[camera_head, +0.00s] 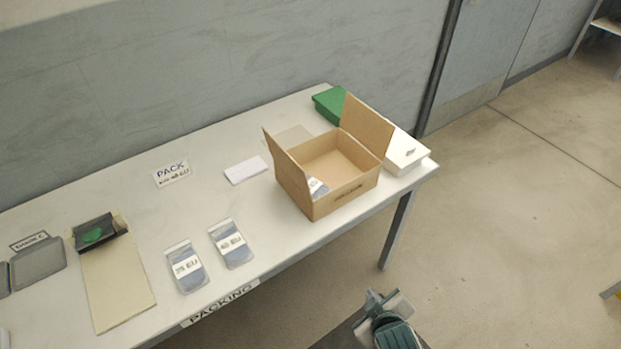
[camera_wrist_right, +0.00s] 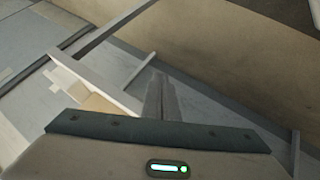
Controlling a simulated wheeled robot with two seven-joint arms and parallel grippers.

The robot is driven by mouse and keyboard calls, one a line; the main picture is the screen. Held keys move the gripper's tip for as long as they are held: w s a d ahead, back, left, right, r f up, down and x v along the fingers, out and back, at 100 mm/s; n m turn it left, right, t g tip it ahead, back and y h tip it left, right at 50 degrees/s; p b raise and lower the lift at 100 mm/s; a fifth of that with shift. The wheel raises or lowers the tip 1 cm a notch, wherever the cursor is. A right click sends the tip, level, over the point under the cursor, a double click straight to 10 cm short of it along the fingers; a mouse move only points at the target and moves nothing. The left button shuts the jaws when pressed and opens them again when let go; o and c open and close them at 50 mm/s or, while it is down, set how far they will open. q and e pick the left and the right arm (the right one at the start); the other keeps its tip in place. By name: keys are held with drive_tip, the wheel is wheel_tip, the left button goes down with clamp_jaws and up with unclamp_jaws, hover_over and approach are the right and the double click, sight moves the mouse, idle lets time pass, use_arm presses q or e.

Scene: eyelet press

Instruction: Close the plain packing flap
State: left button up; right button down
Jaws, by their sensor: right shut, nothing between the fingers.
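A labelled clear packet (camera_head: 317,186) lies inside, partly hidden by the left flap. My right gripper (camera_head: 384,300) is beyond the table's front edge, below and right of the box, apart from it. It is shut and empty; its fingers show in the right wrist view (camera_wrist_right: 160,97). My left gripper is not in view.
Two labelled packets (camera_head: 186,268) (camera_head: 232,244) lie near the front edge of the table (camera_head: 130,210). A green box (camera_head: 327,104) and a white box (camera_head: 405,153) stand behind and right of the cardboard box. A beige board (camera_head: 118,285) lies at left.

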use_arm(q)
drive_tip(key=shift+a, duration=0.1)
use_arm(e)
drive_tip(key=w+a+r+n+t+y, duration=0.3)
drive_tip(key=w+a+r+n, duration=0.3)
drive_tip(key=a+r+n, duration=0.2)
drive_tip(key=w+a+r+n+t+y, duration=0.3)
drive_tip(key=w+a+r+n+t, duration=0.2)
drive_tip(key=a+r, duration=0.8)
drive_tip(key=w+a+n, duration=0.1)
drive_tip(key=n, duration=0.2)
drive_tip(key=shift+w+r+t+y, duration=0.25)
drive_tip(key=shift+w+t+y, duration=0.05)
drive_tip(key=shift+w+t, duration=0.1)
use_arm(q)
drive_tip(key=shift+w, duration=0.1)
use_arm(e)
drive_tip(key=shift+a, duration=0.15)
